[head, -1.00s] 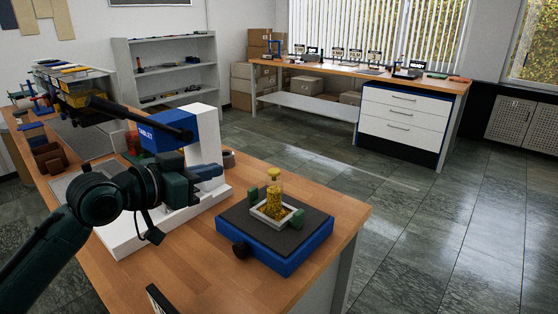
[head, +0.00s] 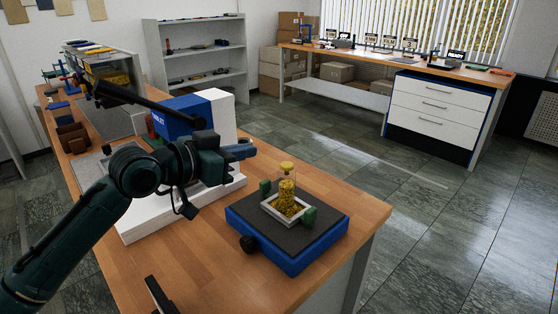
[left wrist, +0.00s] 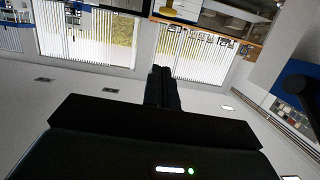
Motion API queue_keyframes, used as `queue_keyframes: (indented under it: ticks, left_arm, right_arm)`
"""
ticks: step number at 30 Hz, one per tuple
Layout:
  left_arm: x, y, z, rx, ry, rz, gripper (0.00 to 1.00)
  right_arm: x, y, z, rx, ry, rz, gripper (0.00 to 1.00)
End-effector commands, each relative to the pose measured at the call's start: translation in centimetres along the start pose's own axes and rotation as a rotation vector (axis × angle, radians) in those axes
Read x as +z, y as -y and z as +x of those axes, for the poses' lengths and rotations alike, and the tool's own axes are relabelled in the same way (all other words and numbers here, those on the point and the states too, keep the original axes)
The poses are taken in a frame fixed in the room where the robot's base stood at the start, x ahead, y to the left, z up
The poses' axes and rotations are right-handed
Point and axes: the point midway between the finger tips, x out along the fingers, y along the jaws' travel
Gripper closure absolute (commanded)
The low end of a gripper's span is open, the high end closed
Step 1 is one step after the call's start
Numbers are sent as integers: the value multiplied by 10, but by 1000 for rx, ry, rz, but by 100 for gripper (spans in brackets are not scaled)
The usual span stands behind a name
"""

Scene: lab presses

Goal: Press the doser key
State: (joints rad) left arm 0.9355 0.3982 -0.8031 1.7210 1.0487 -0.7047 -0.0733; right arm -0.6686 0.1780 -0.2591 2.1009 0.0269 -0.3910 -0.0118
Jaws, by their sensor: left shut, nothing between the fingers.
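I cannot pick out the doser key for certain in either view. The white press with a blue head (head: 182,118) lettered "TABLET" stands on the wooden bench, and a long black lever sticks out to its left. A blue platform (head: 300,258) with a dark top stands in front right of it. On the platform, a clear bottle (head: 287,190) of yellow contents stands upright in a pale square frame between green blocks. My left gripper (head: 244,150) is shut and empty, in front of the press and above the bench. Its closed fingers (left wrist: 162,85) show in the left wrist view. My right gripper is not seen.
A black knob (head: 248,243) sticks out from the platform's front. A small dark plate (head: 160,296) stands at the bench's near edge. Trays and brown boxes (head: 72,138) crowd the bench's far left. Bare wood (head: 205,262) lies left of the platform.

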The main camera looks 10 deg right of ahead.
Motion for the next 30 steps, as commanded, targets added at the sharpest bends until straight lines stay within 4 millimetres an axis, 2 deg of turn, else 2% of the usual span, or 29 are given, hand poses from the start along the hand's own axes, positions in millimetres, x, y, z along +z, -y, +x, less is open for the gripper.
queue_keyframes:
  ticks: [5,12,17,22,30]
  left_arm:
    - [-2,-1,23,2,0,-1,100]
    - [-2,-1,72,1,0,-1,100]
    - [-2,-1,99,1,1,-1,100]
    - [26,0,104,-1,3,-2,100]
    - [39,0,107,-1,1,1,100]
  right_arm:
    - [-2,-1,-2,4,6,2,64]
    - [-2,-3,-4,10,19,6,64]
    - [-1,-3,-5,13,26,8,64]
    - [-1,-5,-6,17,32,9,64]
    - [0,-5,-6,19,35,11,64]
